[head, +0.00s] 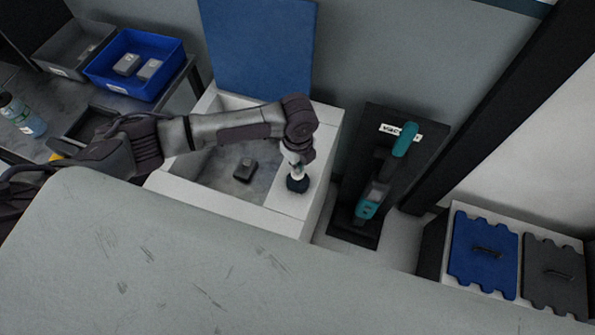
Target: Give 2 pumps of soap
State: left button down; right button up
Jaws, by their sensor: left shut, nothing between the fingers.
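My left arm reaches in from the left across a white sink unit with a grey basin (215,167). My left gripper (295,160) points down at the unit's right-hand ledge and is shut, with nothing between its fingers. Directly below it a small dark soap dispenser (297,184) with a pale top stands on the ledge. The gripper covers much of the top, so I cannot tell whether the fingertips touch the pump. My right gripper is out of view.
A small dark block (245,169) lies in the basin. A blue panel (258,48) stands behind the sink. A black stand (427,158) with a teal handheld vacuum (366,209) is to the right. A blue bin (111,85) and a bottle (22,113) are left. A grey surface fills the foreground.

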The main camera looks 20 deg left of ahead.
pick_arm(q)
jog(key=shift+f+b, duration=0.4)
jog(key=shift+f, duration=0.45)
jog(key=shift+r+p, duration=1.55)
jog(key=shift+p, duration=0.3)
